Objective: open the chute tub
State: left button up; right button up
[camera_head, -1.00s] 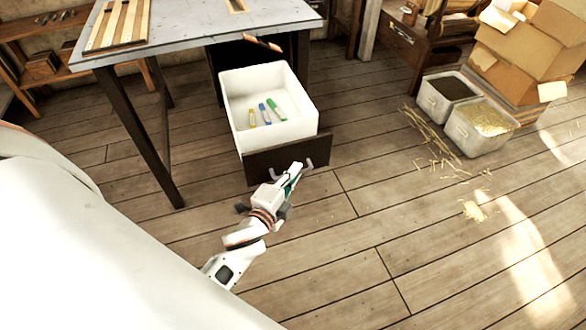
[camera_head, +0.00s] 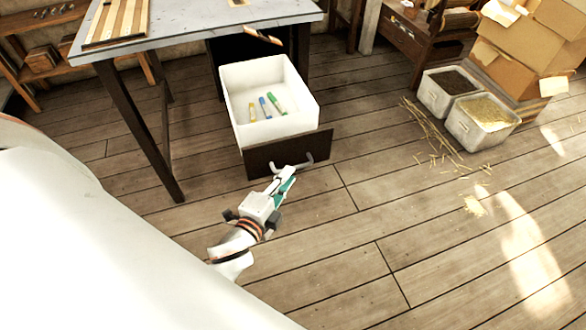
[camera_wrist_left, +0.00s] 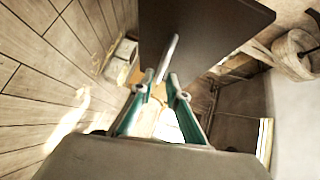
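The chute tub (camera_head: 299,115) is a white open-topped bin with a dark front panel (camera_head: 262,157). It stands out from under the grey table, and three markers (camera_head: 266,107) lie in it. A light curved handle (camera_head: 308,161) is on the panel's front. My left gripper (camera_head: 287,178) is just in front of the panel, close to the handle. In the left wrist view, its green-sided fingers (camera_wrist_left: 162,83) are apart, with the handle (camera_wrist_left: 168,55) just beyond and between the tips. Contact cannot be made out. My right gripper is not in view.
The grey table (camera_head: 200,30) stands over the tub's back end, with a dark leg (camera_head: 150,140) at left. Two grey bins (camera_head: 484,128) and cardboard boxes (camera_head: 535,45) stand at right, with straw scattered nearby. The wooden floor (camera_head: 400,220) in front is clear.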

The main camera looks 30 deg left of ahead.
pick_arm(q)
jog(key=s+r, duration=0.1)
jog(key=s, duration=0.5)
jog(key=shift+s+d, duration=0.25)
jog(key=shift+s, duration=0.15)
jog(key=s+d+f+n+g+h+p, duration=0.3)
jog(key=s+d+f+n+g+p, duration=0.3)
jog(key=s+n, duration=0.4)
jog(key=shift+d+f+n+h+p, duration=0.35)
jog(key=shift+f+n+p, duration=0.25)
jog(key=shift+p, duration=0.25)
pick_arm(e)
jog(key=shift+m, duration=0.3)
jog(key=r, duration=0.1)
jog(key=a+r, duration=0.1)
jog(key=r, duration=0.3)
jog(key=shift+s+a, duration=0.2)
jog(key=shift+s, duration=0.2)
pick_arm(q)
jog(key=shift+s, duration=0.1)
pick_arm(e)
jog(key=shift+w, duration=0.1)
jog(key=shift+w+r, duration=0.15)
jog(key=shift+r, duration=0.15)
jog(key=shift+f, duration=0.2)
